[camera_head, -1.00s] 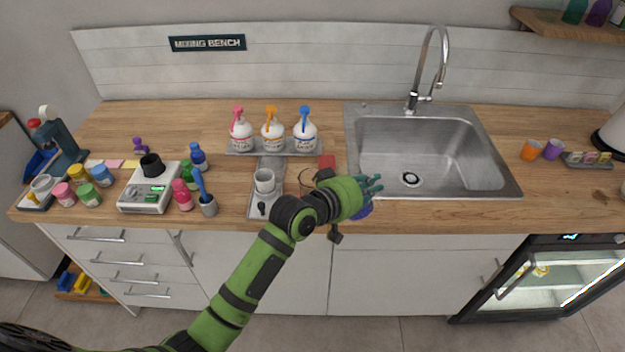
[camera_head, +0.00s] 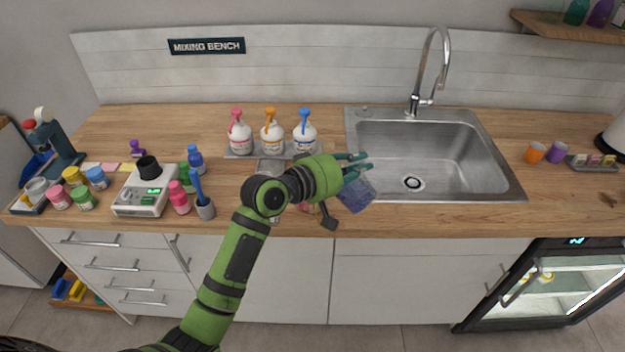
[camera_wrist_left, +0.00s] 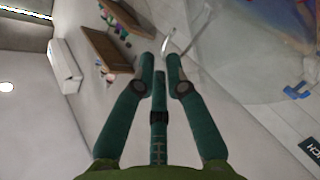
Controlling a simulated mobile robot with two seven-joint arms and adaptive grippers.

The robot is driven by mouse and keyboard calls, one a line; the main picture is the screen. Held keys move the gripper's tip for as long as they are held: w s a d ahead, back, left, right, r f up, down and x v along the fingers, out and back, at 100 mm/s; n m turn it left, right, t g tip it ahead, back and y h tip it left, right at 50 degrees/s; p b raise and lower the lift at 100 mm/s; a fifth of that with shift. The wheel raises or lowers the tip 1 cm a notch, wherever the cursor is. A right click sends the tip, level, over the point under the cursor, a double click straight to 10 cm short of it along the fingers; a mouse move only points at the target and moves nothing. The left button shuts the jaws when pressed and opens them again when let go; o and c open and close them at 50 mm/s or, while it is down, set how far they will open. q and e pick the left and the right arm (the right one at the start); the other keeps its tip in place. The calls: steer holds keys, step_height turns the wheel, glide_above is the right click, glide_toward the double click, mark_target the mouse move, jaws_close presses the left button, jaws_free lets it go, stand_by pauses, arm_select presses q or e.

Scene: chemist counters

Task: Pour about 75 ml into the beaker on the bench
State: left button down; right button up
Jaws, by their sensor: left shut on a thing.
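My left gripper (camera_head: 356,163) is shut on a clear vessel with a blue tint (camera_head: 357,192) in the head view. It holds the vessel over the counter's front edge, close to the sink's left side, and the vessel looks tilted. In the left wrist view, my fingers (camera_wrist_left: 164,84) are beside a large clear glassy surface (camera_wrist_left: 235,50), which looks like the held vessel. The beaker on the bench cannot be made out; my arm covers the counter in front of the pump bottles. My right gripper is in neither view.
Three pump bottles (camera_head: 271,138) stand on a tray behind my arm. The steel sink (camera_head: 420,160) is to the right. A scale (camera_head: 145,200), small jars and a brush holder (camera_head: 205,208) stand to the left. Orange (camera_head: 535,152) and purple (camera_head: 556,151) cups stand far right.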

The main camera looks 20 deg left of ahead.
mark_target(365, 193)
arm_select(q)
steer(key=shift+w+a+r+n, duration=0.15)
steer(key=shift+a+r+n, duration=0.2)
steer(key=shift+r+n, duration=0.05)
steer(key=shift+a+r+b, duration=0.25)
steer(key=shift+b, duration=0.25)
steer(key=shift+w+a+r+n, duration=0.1)
steer(key=shift+n, duration=0.2)
steer(key=shift+w+a+r+n+t+h+b, duration=0.2)
steer(key=shift+a+r+n+t+h+b, duration=0.1)
steer(key=shift+a+r+n+h+b, duration=0.25)
stand_by(1.7)
steer(key=shift+s+d+f+m+y+p, duration=0.25)
steer(key=shift+d+f+m+p, duration=0.2)
steer(key=shift+d+m+p, duration=0.15)
steer(key=shift+s+d+f+m+y+p, duration=0.1)
steer(key=shift+d+f+m+y+p, duration=0.1)
steer(key=shift+d+f+m+p, duration=0.35)
steer(key=shift+f, duration=0.1)
steer(key=shift+s+d+f+m+g+y+p, duration=0.2)
steer(key=shift+d+f+m+g+y+p, duration=0.15)
steer(key=shift+d+m+g+y+p, duration=0.1)
steer(key=shift+s+d+f+m+y+p, duration=0.1)
steer(key=shift+d+f+m+y+p, duration=0.05)
steer(key=shift+d+f+m+p, duration=0.3)
steer(key=shift+s+d+f+m+y+p, duration=0.15)
steer(key=shift+d+f+m, duration=0.1)
steer(key=shift+f, duration=0.25)
steer(key=shift+d+f, duration=0.2)
steer(key=shift+f, duration=0.05)
